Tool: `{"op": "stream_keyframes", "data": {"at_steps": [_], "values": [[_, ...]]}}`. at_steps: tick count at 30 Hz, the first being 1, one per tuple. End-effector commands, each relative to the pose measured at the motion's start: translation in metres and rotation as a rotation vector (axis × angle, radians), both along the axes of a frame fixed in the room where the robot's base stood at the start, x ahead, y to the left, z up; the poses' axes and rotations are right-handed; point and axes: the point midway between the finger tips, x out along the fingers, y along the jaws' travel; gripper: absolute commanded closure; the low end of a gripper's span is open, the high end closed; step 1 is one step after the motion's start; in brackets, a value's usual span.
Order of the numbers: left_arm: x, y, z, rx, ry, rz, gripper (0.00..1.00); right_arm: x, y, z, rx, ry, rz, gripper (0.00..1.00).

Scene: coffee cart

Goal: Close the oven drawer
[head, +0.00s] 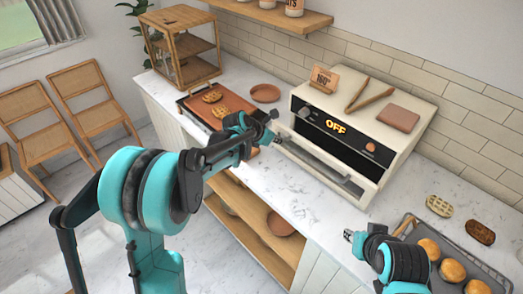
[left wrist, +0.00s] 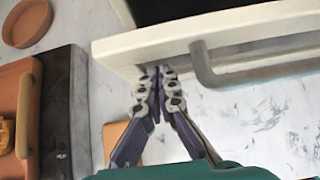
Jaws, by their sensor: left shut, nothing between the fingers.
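The cream oven (head: 400,135) stands on the counter, with a black front panel lit "OFF". Its drawer (head: 318,176) at the bottom stands out from the oven body, with a grey bar handle (head: 325,160) along its front. In the left wrist view, the drawer's pale front (left wrist: 115,50) and handle (left wrist: 205,65) show, with a dark gap behind. My left gripper (head: 270,130) is shut and empty at the drawer's left end. In the left wrist view its fingertips (left wrist: 158,75) are close to the drawer front, left of the handle; contact is unclear. My right gripper (head: 350,236) is over the counter at lower right.
A griddle with waffles (head: 222,110) and a terracotta dish (head: 265,93) are left of the oven. The counter (head: 300,205) before the oven is clear.

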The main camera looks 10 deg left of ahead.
Motion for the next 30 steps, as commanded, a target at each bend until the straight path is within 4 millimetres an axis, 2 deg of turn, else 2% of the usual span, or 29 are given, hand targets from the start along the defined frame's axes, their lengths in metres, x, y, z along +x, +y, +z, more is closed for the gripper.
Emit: {"op": "stream_keyframes", "data": {"at_steps": [1, 6, 12, 18, 30], "values": [[0.012, -0.01, 0.001, -0.001, 0.0, -0.004, 1.0, 0.0, 0.0, 0.001, 0.0, 0.0, 0.0, 0.69], [0.043, -0.032, 0.001, -0.001, -0.001, -0.001, 1.0, 0.0, 0.0, 0.004, 0.0, 0.0, 0.0, 0.69], [0.065, -0.047, 0.001, 0.0, 0.0, 0.0, 1.0, 0.0, 0.0, 0.007, 0.0, 0.0, 0.0, 0.69], [0.072, -0.052, 0.001, 0.0, -0.001, 0.001, 1.0, 0.0, 0.0, 0.007, 0.0, 0.0, 0.0, 0.69], [0.073, -0.052, 0.002, -0.004, -0.005, 0.001, 1.0, 0.0, 0.0, 0.007, 0.0, 0.0, 0.0, 0.69]]}}
